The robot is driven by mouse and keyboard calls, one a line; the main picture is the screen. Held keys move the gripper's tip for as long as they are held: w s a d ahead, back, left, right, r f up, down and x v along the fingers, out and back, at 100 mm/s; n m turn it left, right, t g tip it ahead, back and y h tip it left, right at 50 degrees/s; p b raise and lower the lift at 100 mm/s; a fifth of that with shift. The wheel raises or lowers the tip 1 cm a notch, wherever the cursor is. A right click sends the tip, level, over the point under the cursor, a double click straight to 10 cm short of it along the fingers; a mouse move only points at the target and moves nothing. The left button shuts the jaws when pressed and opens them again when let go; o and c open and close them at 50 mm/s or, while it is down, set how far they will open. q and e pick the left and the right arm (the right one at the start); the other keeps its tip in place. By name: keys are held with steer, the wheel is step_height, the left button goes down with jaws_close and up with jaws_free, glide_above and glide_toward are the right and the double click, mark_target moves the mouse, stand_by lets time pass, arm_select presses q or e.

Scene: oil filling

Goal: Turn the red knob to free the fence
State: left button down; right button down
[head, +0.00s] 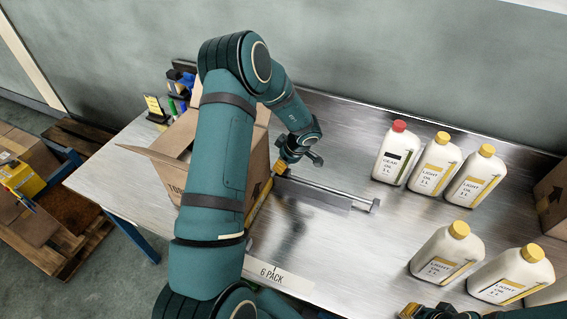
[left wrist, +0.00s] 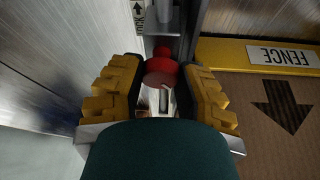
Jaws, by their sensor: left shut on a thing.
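The red knob (left wrist: 161,68) sits between the yellow fingers of my left gripper (left wrist: 162,85) in the left wrist view, and the gripper is shut on it. In the head view this gripper (head: 281,167) is at the left end of a metal rail, and the knob is hidden there. The fence (left wrist: 225,53) is a yellow strip with a FENCE label, right of the knob in the wrist view. In the head view the fence (head: 257,203) runs beside the cardboard box, partly behind my arm. My right gripper (head: 425,312) is cut off at the bottom edge.
The metal rail (head: 325,190) lies on the steel table (head: 335,245). An open cardboard box (head: 172,163) stands left of the fence. Several oil bottles stand to the right, including a red-capped gear oil bottle (head: 395,153). The table between rail and bottles is clear.

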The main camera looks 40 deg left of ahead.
arm_select(q)
steer(key=shift+s, duration=0.1)
arm_select(e)
steer(key=shift+r, duration=0.15)
arm_select(q)
steer(key=n+p, duration=0.2)
steer(key=p, duration=0.1)
steer(key=n+g+p, duration=0.1)
steer(key=n+p, duration=0.1)
steer(key=p, duration=0.1)
steer(key=shift+r+g, duration=0.1)
steer(key=shift+g, duration=0.2)
steer(key=n+g+h+p, duration=0.1)
steer(key=n+p, duration=0.1)
steer(key=n, duration=0.1)
steer(key=shift+a, duration=0.1)
steer(key=shift+f+n+g+h+p, duration=0.2)
steer(key=shift+n+h, duration=0.1)
steer(key=shift+n, duration=0.65)
steer(key=shift+f+n+g+h+p, duration=0.1)
steer(key=shift+n+g+h+p, duration=0.15)
steer(key=shift+n, duration=0.7)
arm_select(e)
step_height(320, 180, up, 9)
steer(key=shift+d, duration=0.15)
steer(key=shift+r, duration=0.1)
